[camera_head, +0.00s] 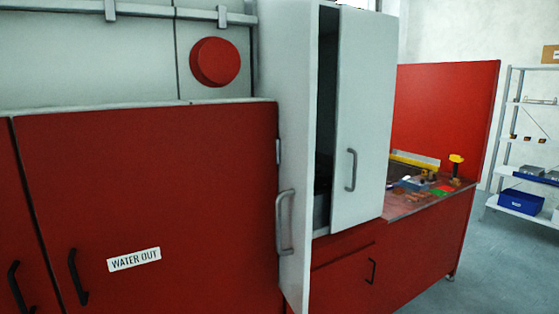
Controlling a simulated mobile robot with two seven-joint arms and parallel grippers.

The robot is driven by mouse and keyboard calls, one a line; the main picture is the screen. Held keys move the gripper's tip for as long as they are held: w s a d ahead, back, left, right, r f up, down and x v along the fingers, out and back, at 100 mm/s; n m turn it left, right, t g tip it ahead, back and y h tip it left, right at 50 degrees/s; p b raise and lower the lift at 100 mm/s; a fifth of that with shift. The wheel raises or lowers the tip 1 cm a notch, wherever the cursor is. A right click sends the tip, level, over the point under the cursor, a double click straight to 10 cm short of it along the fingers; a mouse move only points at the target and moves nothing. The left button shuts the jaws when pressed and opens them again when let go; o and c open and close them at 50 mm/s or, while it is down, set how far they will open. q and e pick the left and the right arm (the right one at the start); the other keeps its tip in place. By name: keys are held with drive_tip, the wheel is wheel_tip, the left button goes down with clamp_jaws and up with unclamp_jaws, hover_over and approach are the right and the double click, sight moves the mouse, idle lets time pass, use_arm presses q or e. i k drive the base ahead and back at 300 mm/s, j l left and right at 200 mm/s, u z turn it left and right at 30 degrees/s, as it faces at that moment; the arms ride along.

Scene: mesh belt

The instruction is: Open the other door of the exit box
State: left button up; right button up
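The exit box is a pale grey cabinet with two tall doors on a red base. Its left door (291,120) stands swung out toward me, with a grey bar handle (285,222) on the face I see. Behind it the left half of the box is open and dark inside (325,110). The right door (366,100) covers the right half and looks shut or nearly so; I cannot tell if it is slightly ajar. Its bar handle (351,170) is near its left edge. Neither of my grippers is in view.
A red cabinet labelled "WATER OUT" (134,259) fills the left, with dark handles. A red round part (215,62) is above it. A worktop with small items (425,185) and a red panel (445,110) stand at right. Shelves (525,140) stand beyond. Grey floor (480,270) is clear at lower right.

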sight(369, 40)
drive_tip(key=i+l+u, duration=0.5)
drive_tip(key=i+l, duration=0.45)
drive_tip(key=l, duration=0.1)
